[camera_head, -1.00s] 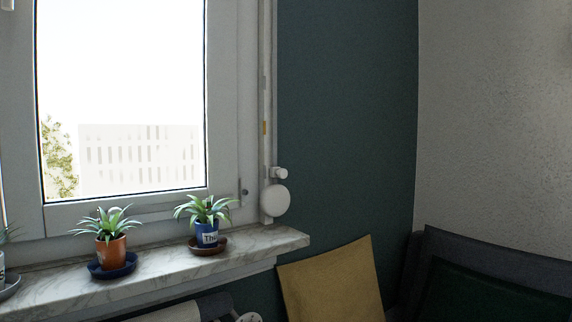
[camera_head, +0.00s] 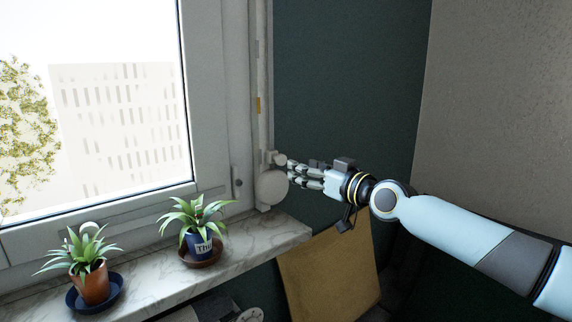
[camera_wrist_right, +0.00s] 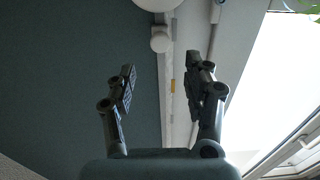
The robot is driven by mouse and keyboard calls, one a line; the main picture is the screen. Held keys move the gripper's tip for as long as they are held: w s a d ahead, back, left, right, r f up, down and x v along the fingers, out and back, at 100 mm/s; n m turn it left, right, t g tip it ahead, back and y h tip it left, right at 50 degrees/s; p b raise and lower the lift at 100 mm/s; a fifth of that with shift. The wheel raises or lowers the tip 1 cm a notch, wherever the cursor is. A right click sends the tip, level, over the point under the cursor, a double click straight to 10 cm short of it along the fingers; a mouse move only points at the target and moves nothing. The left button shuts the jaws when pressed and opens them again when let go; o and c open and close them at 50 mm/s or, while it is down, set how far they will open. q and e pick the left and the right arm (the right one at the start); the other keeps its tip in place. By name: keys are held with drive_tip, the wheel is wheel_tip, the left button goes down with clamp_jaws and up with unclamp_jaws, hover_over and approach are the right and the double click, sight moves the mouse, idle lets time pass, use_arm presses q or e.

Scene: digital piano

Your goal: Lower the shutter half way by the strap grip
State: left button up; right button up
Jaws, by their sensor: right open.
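A pale strap (camera_head: 263,80) runs down the right side of the window frame, with a small yellow mark (camera_head: 258,104) on it. At its lower end are a small white knob (camera_head: 279,158), which looks like the strap grip, and a round white disc (camera_head: 271,188) below it. My right gripper (camera_head: 291,170) reaches in from the right with fingers spread, close beside the knob and disc. In the right wrist view the knob (camera_wrist_right: 160,42) and strap (camera_wrist_right: 172,110) show between the open fingers (camera_wrist_right: 168,76), with nothing held. My left gripper is out of view. No shutter shows across the visible glass.
A marble sill (camera_head: 235,240) under the window holds a plant in a blue pot (camera_head: 197,245) and one in an orange pot (camera_head: 95,287). A yellow-brown panel (camera_head: 330,275) stands below my right arm. The dark teal wall (camera_head: 340,80) above the arm is bare.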

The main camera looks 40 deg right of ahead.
sight(283, 160)
drive_tip(key=w, duration=0.2)
drive_tip(key=w+b, duration=0.1)
drive_tip(key=w, duration=0.1)
drive_tip(key=w+b, duration=0.1)
drive_tip(key=w, duration=0.1)
drive_tip(key=shift+w+a+f, duration=0.1)
drive_tip(key=shift+a, duration=0.15)
drive_tip(key=shift+w, duration=0.55)
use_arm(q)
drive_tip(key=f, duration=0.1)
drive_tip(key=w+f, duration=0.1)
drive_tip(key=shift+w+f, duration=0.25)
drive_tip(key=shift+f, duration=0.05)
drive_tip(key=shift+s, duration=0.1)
use_arm(e)
drive_tip(key=shift+c, duration=0.9)
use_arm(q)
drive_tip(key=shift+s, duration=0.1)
use_arm(e)
clamp_jaws()
